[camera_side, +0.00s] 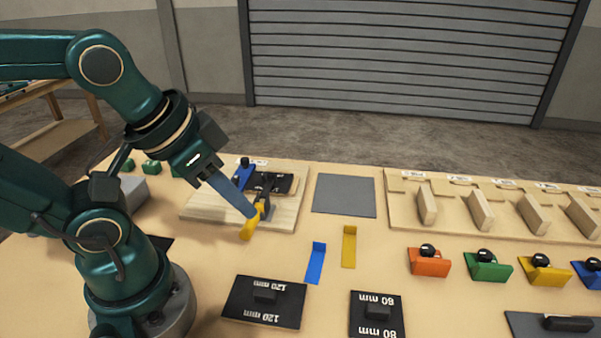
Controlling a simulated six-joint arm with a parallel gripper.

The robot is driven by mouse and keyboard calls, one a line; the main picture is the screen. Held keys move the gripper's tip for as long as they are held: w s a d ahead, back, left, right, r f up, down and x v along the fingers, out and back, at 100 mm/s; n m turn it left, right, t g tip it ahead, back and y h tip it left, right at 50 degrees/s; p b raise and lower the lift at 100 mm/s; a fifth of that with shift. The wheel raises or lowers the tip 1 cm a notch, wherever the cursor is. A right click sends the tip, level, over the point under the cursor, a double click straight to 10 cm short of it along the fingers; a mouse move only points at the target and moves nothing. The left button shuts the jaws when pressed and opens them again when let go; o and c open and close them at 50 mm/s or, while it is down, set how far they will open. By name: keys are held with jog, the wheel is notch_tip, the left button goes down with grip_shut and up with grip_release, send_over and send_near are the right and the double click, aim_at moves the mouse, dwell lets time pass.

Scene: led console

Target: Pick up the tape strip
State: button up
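A blue strip (316,263) and a yellow strip (349,247) lie apart on the tabletop, in the middle of the side view. Either could be a tape strip; the view does not settle which one is meant. My gripper (260,213) points down at the front right of a wooden board, left of both strips. A small yellow piece (248,228) shows right at its fingertips. I cannot tell whether the fingers hold this piece or only stand beside it. The finger gap is too small to make out.
The wooden board (205,208) carries a blue part (244,175) and dark parts. A grey mat (344,195) lies right of it. Black blocks marked 120 mm (240,300) and 80 mm (390,312) lie in front. Coloured handled blocks (428,262) and a slotted rack (405,212) fill the right.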

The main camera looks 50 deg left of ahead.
jog(key=shift+o, duration=0.9)
jog(key=w+r+m, duration=0.4)
jog(key=w+r, duration=0.1)
jog(key=w, duration=0.1)
jog(key=m+g, duration=0.4)
jog(key=m, duration=0.1)
send_over(350, 246)
jog(key=w+a, duration=0.2)
jog(key=a, duration=0.1)
notch_tip(350, 246, down, 10)
jog(key=shift+g, duration=0.8)
notch_tip(350, 246, down, 10)
jog(key=shift+d+f, duration=0.15)
grip_shut()
